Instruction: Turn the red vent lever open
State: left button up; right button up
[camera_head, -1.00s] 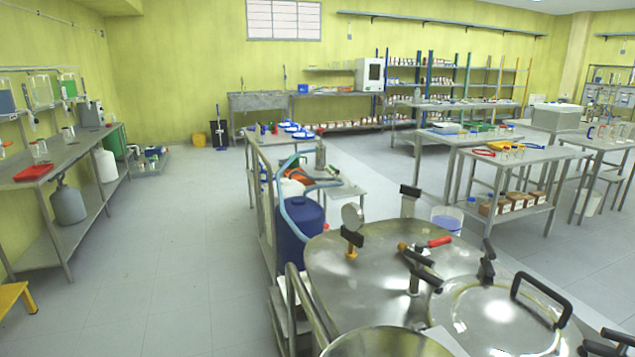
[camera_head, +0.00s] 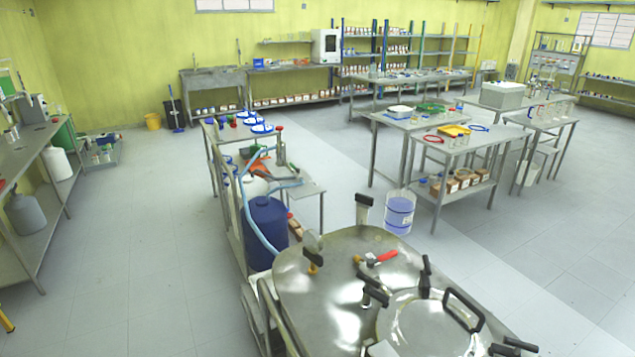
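The red vent lever (camera_head: 382,258) is a short red handle on a metal fitting on top of the steel reactor lid (camera_head: 325,290), at the lower middle of the head view. It points to the right and slightly up, lying about level above the lid. Neither of my grippers is in view, and nothing touches the lever.
Black clamp handles (camera_head: 462,310) and a round hatch (camera_head: 432,332) sit in front of the lever. A gauge-like fitting (camera_head: 313,245) stands to its left. A blue drum (camera_head: 267,232) and cart are behind left. A bucket (camera_head: 399,211) stands behind right. Open floor lies to the left.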

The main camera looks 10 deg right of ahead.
aim_at(370, 263)
jog(key=i+l+z, duration=0.1)
jog(key=z, duration=0.35)
jog(key=i+l+z, duration=0.1)
jog(key=z, duration=0.4)
jog(key=i+z, duration=0.1)
jog(key=z, duration=0.35)
jog(key=i, duration=2.3)
jog(key=i+u, duration=0.2)
jog(key=i, duration=0.3)
jog(key=i+l+u, duration=0.15)
jog(key=i, duration=0.3)
jog(key=i+l+u, duration=0.2)
jog(key=i, duration=0.25)
jog(key=i+l+u, duration=0.2)
jog(key=i+l, duration=0.15)
jog(key=i+u, duration=0.1)
jog(key=u, duration=4.15)
